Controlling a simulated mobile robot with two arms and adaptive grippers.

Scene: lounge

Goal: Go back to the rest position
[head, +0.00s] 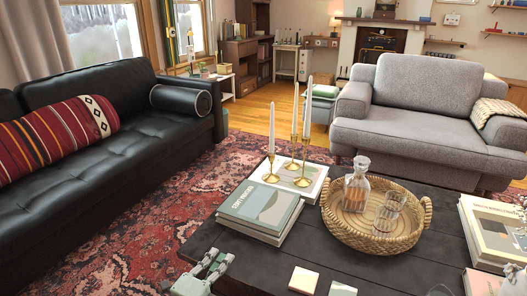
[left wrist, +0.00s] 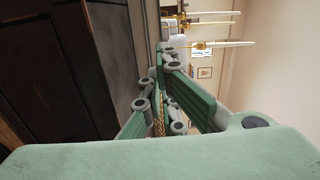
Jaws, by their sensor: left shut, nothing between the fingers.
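My left gripper (head: 218,262) shows at the bottom of the head view, by the near left edge of the dark coffee table (head: 340,262). Its green and grey fingers are shut with nothing between them. In the left wrist view the fingers (left wrist: 165,72) come together near the middle of the picture, with the table's dark side (left wrist: 60,70) to the left. My right gripper is not in the head view.
On the table are stacked books (head: 262,212), brass candlesticks (head: 271,177), and a wicker tray (head: 345,234) holding a decanter (head: 357,187) and glasses. More books (head: 495,235) lie at right. Two small blocks lie in front. A black sofa (head: 100,150) stands left, a grey armchair (head: 415,90) behind.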

